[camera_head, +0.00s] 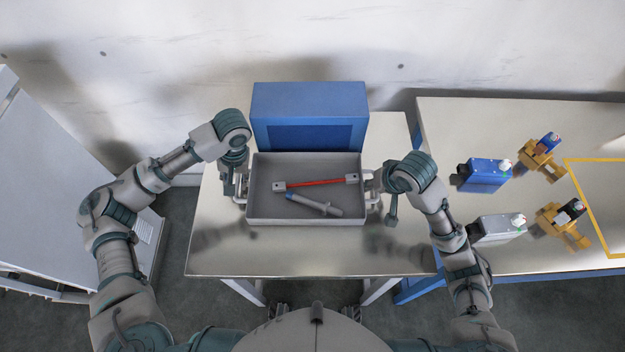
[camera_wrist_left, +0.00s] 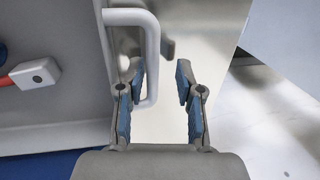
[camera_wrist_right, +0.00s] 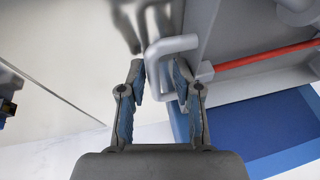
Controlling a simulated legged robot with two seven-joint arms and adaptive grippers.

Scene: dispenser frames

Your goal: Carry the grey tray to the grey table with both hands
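The grey tray (camera_head: 305,215) stands on a shiny metal-topped table (camera_head: 300,258). It holds a red rod (camera_head: 315,183) with grey ends and a grey tool (camera_head: 315,204) with a blue end. My left gripper (camera_head: 238,185) is at the tray's left handle; in the left wrist view the fingers (camera_wrist_left: 160,85) are open, with the handle (camera_wrist_left: 151,55) between them, nearer the left finger. My right gripper (camera_head: 375,188) is at the right handle; in the right wrist view its fingers (camera_wrist_right: 160,85) are open around the handle (camera_wrist_right: 172,45). A pale grey table-like surface (camera_head: 50,170) stands at far left.
A blue box (camera_head: 310,105) stands right behind the tray. A second metal-topped table (camera_head: 470,120) at the right bears a blue device (camera_head: 484,175), a grey device (camera_head: 497,228) and yellow fixtures (camera_head: 541,160). The metal table in front of the tray is clear.

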